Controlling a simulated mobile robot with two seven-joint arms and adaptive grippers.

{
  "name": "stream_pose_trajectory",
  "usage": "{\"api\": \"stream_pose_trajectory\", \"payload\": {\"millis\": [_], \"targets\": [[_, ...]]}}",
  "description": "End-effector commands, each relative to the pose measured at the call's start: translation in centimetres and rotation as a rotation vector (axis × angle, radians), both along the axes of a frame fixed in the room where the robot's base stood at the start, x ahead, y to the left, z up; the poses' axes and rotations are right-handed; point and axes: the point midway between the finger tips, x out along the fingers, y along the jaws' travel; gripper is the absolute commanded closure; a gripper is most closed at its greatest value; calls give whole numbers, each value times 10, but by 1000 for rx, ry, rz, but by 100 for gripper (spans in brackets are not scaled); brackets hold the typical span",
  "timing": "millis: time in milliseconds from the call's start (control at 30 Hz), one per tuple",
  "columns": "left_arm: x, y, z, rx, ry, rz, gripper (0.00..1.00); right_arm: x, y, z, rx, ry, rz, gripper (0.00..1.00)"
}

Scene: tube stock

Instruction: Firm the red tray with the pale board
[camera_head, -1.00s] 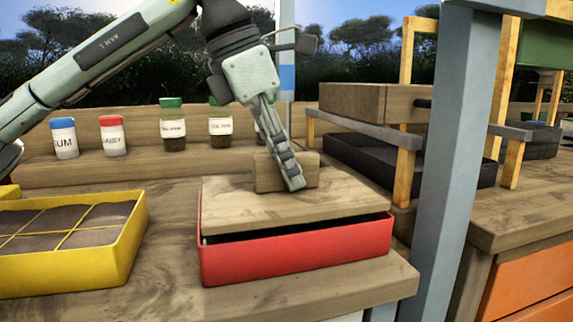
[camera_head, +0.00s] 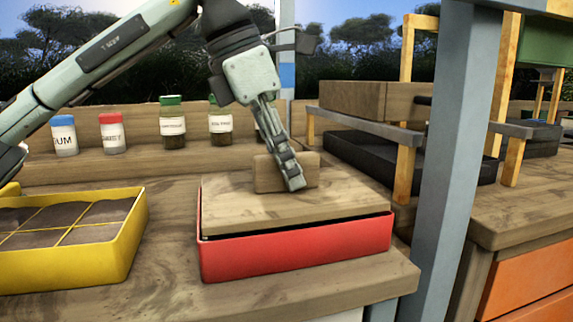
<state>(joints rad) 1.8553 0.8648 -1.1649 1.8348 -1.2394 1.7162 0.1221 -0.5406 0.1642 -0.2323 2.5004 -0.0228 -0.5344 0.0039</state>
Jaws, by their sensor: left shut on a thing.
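The red tray (camera_head: 297,251) stands on the wooden bench near the front edge. The pale board (camera_head: 340,195), a flat wooden plate with a block handle (camera_head: 268,176), lies over the tray's opening. A thin dark gap shows between the board's front edge and the tray's front rim. My left gripper (camera_head: 291,178) comes down from above and is shut on the block handle. Its far finger is hidden by the handle or the near finger. What is inside the tray is hidden under the board. My right gripper is not in view.
A yellow divided tray (camera_head: 128,235) with dark soil stands at the left. Several lidded jars (camera_head: 172,130) line the back shelf. A grey-blue post (camera_head: 447,160) rises just right of the red tray, with a black tray (camera_head: 370,160) behind it.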

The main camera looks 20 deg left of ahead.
Motion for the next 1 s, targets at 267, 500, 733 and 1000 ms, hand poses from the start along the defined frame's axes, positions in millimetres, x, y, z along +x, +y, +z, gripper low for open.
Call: {"api": "stream_pose_trajectory", "payload": {"millis": [267,500,733,1000], "targets": [[0,0,-1,-1,-1,0,100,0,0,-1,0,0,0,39],[0,0,-6,-1,-1,0,100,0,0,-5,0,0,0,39],[0,0,-8,0,-1,0,100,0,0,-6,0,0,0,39],[0,0,-8,0,-1,0,100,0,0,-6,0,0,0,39]]}}
